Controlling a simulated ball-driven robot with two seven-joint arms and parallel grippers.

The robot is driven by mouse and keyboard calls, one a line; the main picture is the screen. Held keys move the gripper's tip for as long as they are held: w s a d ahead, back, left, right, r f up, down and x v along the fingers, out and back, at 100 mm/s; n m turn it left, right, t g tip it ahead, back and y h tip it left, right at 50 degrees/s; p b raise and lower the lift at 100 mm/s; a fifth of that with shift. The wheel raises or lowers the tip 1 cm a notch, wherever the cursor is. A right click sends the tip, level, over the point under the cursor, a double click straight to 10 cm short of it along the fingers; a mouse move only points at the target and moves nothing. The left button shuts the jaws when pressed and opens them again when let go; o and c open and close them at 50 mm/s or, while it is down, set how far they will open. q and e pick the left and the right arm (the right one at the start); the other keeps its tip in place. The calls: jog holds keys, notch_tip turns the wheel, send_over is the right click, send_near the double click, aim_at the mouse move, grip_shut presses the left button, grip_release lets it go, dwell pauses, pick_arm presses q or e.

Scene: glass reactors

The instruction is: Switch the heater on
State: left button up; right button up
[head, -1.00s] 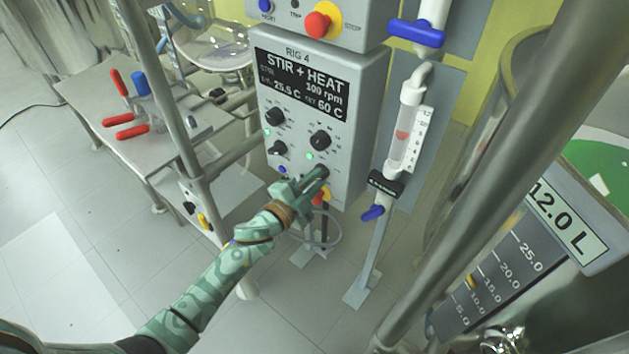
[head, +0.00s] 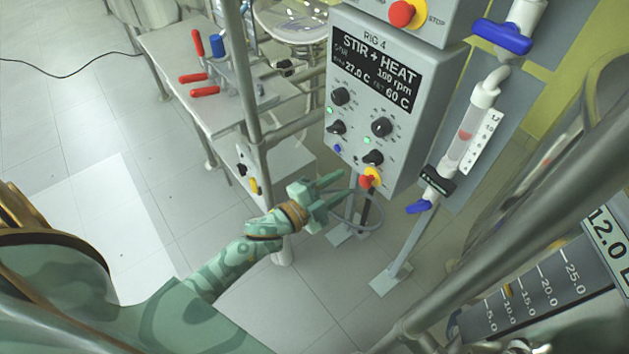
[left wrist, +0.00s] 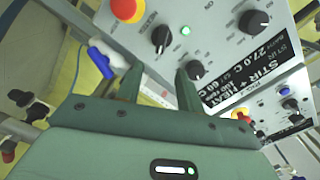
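The grey RIG 4 control box (head: 350,140) stands upright in the head view. Its dark display (head: 375,70) reads STIR + HEAT, 100 rpm, 27.0 C, set 60 C. Several black knobs sit below it; the lower right knob (head: 372,158) is just above a red and yellow stop button (head: 369,180). Two green lamps (head: 367,140) are lit. My left gripper (head: 346,185) is open and empty, in front of the box's lower left edge, apart from the knobs. The left wrist view shows its two fingers spread (left wrist: 160,82), with knobs beyond them. My right gripper is not in view.
A metal post (head: 255,110) rises left of the box, beside a bench with red-handled clamps (head: 205,78). A glass flow tube with blue valves (head: 468,135) is on the right. A large vessel with a scale (head: 535,295) fills the lower right.

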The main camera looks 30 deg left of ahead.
pick_arm(q)
jog(key=v, duration=0.6)
jog(key=shift+s+p, duration=0.3)
jog(key=shift+p, duration=0.1)
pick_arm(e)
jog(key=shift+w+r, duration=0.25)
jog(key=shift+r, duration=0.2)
pick_arm(q)
jog(key=shift+a, duration=0.1)
